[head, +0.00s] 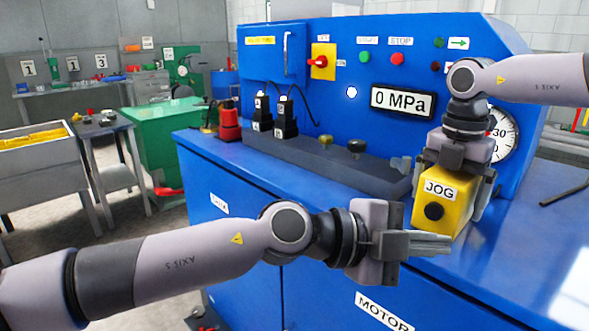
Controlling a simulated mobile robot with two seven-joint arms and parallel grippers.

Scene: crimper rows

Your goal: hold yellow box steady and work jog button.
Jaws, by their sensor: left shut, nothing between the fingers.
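The yellow box (458,200) has a JOG label and a black round jog button (433,211) on its front face. It is at the right part of the blue bench top. My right gripper (458,182) comes down from above with one finger on each side of the box, closed around it. My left gripper (448,245) is shut and empty. Its fingertips point right and lie just below the button in the picture, in front of the box's lower edge. I cannot tell whether they touch the box.
The blue machine panel (405,55) stands behind, with a 0 MPa display (402,102), a dial gauge (502,135) partly hidden by my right arm, and several buttons. A dark block (325,165) and black plugs with cables (287,118) are left of the box. Bench top at right is mostly clear.

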